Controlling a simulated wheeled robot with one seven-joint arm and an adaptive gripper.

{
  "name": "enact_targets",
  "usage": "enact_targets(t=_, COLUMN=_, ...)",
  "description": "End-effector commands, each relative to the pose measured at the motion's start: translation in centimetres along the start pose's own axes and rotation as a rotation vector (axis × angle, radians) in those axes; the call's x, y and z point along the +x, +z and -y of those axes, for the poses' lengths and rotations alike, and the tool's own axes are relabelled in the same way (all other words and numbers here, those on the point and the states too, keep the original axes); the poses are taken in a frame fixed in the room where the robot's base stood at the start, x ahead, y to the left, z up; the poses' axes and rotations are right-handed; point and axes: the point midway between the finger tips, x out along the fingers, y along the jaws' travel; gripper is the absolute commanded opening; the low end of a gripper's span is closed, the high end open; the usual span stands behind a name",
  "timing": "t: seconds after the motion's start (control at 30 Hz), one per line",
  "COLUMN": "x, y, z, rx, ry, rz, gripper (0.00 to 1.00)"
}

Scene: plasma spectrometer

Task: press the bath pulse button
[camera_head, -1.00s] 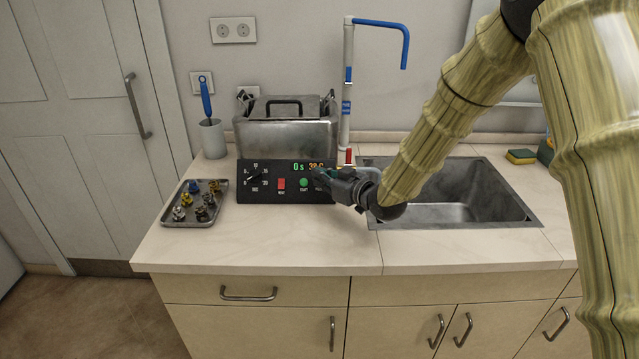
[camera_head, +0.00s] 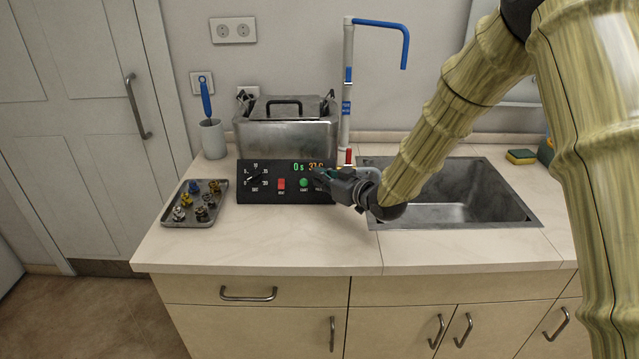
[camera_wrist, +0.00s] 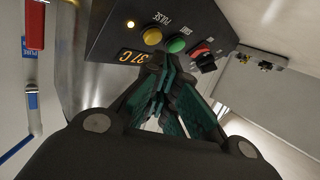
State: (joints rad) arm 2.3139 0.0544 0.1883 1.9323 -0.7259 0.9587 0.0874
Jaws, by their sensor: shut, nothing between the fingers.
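The bath control panel (camera_head: 270,195) is a black box in front of the steel bath (camera_head: 285,138). My gripper (camera_head: 322,175) is shut and empty at the right end of the panel. In the wrist view my fingertips (camera_wrist: 160,62) are close to the panel face, just below the yellow and green buttons in the picture; contact cannot be told. In the head view my gripper hides the yellow button.
A red switch (camera_head: 281,184) and a dial (camera_head: 255,178) are further left on the panel. A tray (camera_head: 178,221) of small parts stands left. The sink (camera_head: 450,213) lies right, and a blue-and-white tap pipe (camera_head: 347,100) stands behind. The counter front is clear.

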Motion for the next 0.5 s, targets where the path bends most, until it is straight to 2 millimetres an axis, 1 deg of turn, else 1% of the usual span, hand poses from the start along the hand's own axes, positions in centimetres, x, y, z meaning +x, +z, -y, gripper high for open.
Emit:
enact_targets(t=0.3, x=0.57, y=0.37, z=-0.36, rx=0.0, ry=0.0, rz=-0.001, gripper=0.0)
enact_targets(t=0.5, x=0.61, y=0.38, z=-0.38, rx=0.0, ry=0.0, rz=0.0, gripper=0.0)
